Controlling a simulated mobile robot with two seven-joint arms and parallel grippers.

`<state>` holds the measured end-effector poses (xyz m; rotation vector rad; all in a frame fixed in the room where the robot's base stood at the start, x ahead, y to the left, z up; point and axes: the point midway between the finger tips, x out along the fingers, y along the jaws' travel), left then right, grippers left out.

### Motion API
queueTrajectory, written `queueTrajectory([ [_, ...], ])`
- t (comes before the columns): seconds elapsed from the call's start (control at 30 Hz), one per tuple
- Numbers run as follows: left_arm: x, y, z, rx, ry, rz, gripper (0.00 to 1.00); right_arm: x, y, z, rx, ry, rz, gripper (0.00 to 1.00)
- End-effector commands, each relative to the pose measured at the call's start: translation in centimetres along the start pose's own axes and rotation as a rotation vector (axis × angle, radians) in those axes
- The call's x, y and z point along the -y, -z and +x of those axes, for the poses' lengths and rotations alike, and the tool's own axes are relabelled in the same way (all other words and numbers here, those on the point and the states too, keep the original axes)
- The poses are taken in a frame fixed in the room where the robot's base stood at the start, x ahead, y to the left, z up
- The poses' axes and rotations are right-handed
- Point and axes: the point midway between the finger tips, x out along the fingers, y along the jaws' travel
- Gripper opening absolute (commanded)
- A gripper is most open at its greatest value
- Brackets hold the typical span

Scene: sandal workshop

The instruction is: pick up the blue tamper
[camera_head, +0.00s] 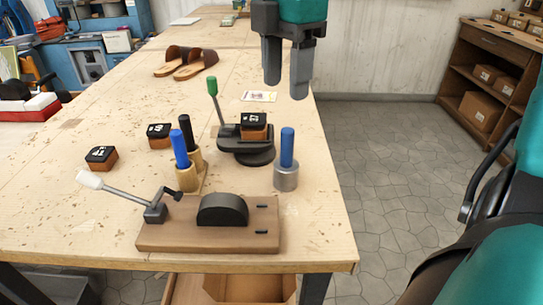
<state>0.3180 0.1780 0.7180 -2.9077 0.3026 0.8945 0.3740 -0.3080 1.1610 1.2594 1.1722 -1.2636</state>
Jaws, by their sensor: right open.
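Two blue-handled tools stand upright on the workbench (100,215). One blue tool (287,148) has a silver cylindrical base and stands alone near the right edge. The other blue tool (179,150) has a brass-coloured base and stands beside a black-handled tool (187,133). I cannot tell from looks alone which is the tamper. My right gripper (286,88) is open and empty, with its fingers pointing down above the bench's right side. It is higher in the picture than the silver-based tool and apart from it. My left gripper is not in view.
A black device with a green-tipped lever (212,88) stands left of the silver-based tool. A wooden board with a clamp lever (155,246) lies in front. Black-topped blocks (102,155) and brown sandals (190,68) are on the bench. Shelves (480,75) stand right.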

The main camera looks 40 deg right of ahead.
Motion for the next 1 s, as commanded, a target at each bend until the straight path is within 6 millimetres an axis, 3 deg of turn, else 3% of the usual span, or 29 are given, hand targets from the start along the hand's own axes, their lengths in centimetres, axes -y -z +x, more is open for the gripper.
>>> queueTrajectory([
  [0.3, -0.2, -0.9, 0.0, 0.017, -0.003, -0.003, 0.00, 0.1, 0.0, 5.8, -0.004, 0.007, -0.001, 0.54],
  [0.57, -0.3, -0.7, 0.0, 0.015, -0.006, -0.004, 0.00, 0.2, 0.0, 7.8, -0.004, 0.005, 0.000, 0.54],
  [0.8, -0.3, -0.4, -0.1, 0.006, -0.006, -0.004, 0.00, 0.6, -0.1, 11.4, -0.004, 0.006, -0.001, 0.54],
  [1.0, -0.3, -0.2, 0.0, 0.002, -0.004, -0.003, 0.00, 0.5, -0.1, 12.5, -0.004, 0.001, 0.000, 0.54],
])
